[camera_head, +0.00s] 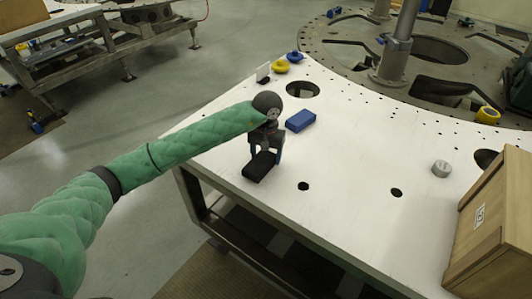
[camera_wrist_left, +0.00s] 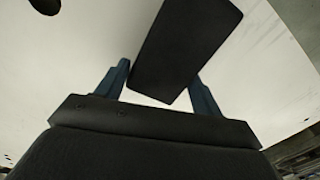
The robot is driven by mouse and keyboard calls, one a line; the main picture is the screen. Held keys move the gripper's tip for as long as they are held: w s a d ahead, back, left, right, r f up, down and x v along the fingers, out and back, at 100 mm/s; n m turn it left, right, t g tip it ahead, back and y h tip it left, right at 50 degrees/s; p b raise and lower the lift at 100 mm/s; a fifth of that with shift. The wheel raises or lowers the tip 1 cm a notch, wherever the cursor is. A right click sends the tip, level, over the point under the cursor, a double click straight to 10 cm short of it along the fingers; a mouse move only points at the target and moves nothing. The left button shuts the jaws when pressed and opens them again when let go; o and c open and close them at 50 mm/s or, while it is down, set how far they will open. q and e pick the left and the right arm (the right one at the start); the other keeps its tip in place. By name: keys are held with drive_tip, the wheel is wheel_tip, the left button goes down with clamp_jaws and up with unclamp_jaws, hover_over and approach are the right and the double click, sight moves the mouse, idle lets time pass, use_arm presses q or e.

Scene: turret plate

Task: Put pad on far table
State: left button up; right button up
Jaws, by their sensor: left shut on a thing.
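The black rectangular pad (camera_head: 259,166) is at the near left edge of the white table (camera_head: 345,160). My left gripper (camera_head: 266,152), with blue fingers, points down and is shut on the pad. The pad (camera_wrist_left: 190,50) also shows between the two fingers in the left wrist view, with the pale tabletop behind it. I cannot tell whether the pad touches the tabletop or is just above it. My right gripper is not in view.
A blue block (camera_head: 300,120) lies just right of my gripper. A yellow ring (camera_head: 281,66), a grey cylinder (camera_head: 441,169) and a wooden box (camera_head: 495,225) are also on the white table. Another table (camera_head: 90,38) stands across the floor at upper left.

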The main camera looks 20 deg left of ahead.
use_arm(q)
drive_tip(key=shift+f, duration=0.4)
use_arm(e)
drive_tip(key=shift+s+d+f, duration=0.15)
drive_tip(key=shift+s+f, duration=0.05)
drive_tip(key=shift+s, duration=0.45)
use_arm(q)
drive_tip(key=shift+f, duration=0.15)
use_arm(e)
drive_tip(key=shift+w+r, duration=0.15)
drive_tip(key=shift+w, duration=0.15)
